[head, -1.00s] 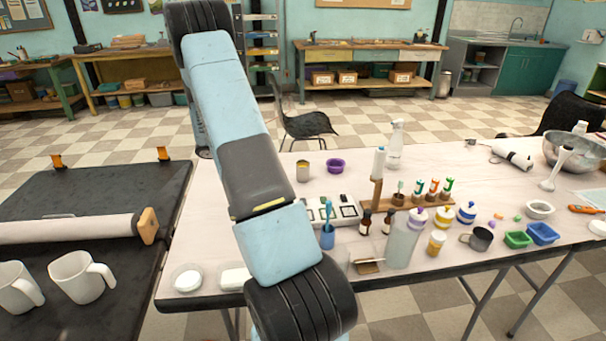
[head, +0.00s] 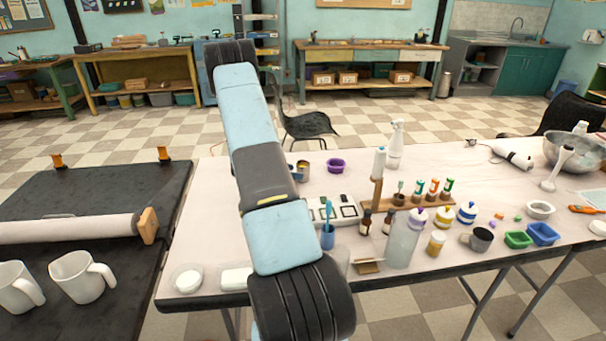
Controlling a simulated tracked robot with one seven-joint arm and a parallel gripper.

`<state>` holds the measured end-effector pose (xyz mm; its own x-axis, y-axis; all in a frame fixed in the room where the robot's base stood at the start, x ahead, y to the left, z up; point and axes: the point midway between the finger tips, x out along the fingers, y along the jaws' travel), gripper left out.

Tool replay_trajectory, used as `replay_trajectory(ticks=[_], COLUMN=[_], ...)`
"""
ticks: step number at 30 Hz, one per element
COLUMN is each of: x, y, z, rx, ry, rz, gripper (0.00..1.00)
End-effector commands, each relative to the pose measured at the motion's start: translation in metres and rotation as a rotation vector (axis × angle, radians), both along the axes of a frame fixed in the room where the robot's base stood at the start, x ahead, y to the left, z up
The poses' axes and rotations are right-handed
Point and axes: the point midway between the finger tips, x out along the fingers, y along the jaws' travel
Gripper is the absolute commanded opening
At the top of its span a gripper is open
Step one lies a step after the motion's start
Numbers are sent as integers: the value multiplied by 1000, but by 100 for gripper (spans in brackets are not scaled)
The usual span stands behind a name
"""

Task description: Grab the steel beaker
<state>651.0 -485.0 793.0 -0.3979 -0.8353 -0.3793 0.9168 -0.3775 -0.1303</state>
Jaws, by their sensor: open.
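A small metal beaker (head: 303,173) with a warm brown inside stands upright at the back of the white table, just right of my arm. It looks like the steel beaker. A grey metal mug (head: 481,239) with a handle stands farther right, near the front. My arm hides most of my gripper. Only a small part of my gripper (head: 292,172) seems to show at the beaker's left edge. It is open, and I cannot tell whether it touches the beaker.
A purple bowl (head: 336,166) stands close to the beaker's right. A white spray bottle (head: 395,146) and a wooden rack (head: 392,204) stand farther right. The table's back left is mostly clear.

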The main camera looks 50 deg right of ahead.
Motion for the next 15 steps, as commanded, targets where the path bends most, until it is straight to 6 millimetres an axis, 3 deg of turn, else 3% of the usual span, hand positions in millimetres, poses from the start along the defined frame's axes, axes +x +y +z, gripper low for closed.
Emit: replay_trajectory(ticks=[15], x=[-22], y=[-40], z=[-20], rx=[1], ry=[0], rz=[-2], gripper=[89])
